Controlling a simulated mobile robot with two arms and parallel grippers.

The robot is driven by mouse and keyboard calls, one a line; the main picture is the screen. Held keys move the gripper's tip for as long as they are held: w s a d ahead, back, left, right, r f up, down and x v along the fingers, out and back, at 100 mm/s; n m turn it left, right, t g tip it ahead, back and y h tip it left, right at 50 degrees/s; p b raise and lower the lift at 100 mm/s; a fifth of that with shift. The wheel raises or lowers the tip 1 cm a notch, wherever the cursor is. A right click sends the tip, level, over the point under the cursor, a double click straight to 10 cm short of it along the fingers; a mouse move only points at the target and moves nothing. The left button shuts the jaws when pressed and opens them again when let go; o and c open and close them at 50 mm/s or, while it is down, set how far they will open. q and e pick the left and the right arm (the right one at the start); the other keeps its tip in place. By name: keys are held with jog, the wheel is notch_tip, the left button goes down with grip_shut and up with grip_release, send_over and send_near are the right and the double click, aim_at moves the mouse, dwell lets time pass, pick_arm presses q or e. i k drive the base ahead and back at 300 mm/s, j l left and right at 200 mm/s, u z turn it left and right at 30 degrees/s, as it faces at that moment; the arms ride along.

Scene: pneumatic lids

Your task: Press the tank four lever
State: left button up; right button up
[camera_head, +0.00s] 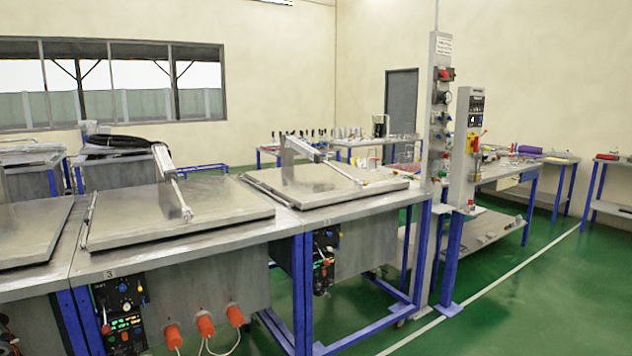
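Neither of my grippers is in view. A tank labelled 3 (200,292) stands in front, under a closed metal lid (135,210) with a pneumatic arm (170,180) on top. To its right is another tank (365,242) with a closed lid (305,186) and its own arm (318,155); its label is too small to read. A dark control panel (325,258) sits below its front edge, and another panel (120,312) sits below tank 3. A lever on either panel is too small to make out for sure.
A grey post (437,170) and a control box (468,135) stand at the right end of the tank row. Work tables (500,175) with tools stand behind. Red plugs (205,326) with cables hang from tank 3. Green floor (540,290) is clear at right.

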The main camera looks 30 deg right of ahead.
aim_at(327, 263)
jog(key=z, duration=0.4)
jog(key=i+l+z, duration=0.2)
jog(key=i+z, duration=0.15)
jog(key=i, duration=0.25)
jog(key=i+z, duration=0.4)
jog(key=i, duration=0.2)
jog(key=i+j, duration=0.1)
jog(key=i, duration=1.2)
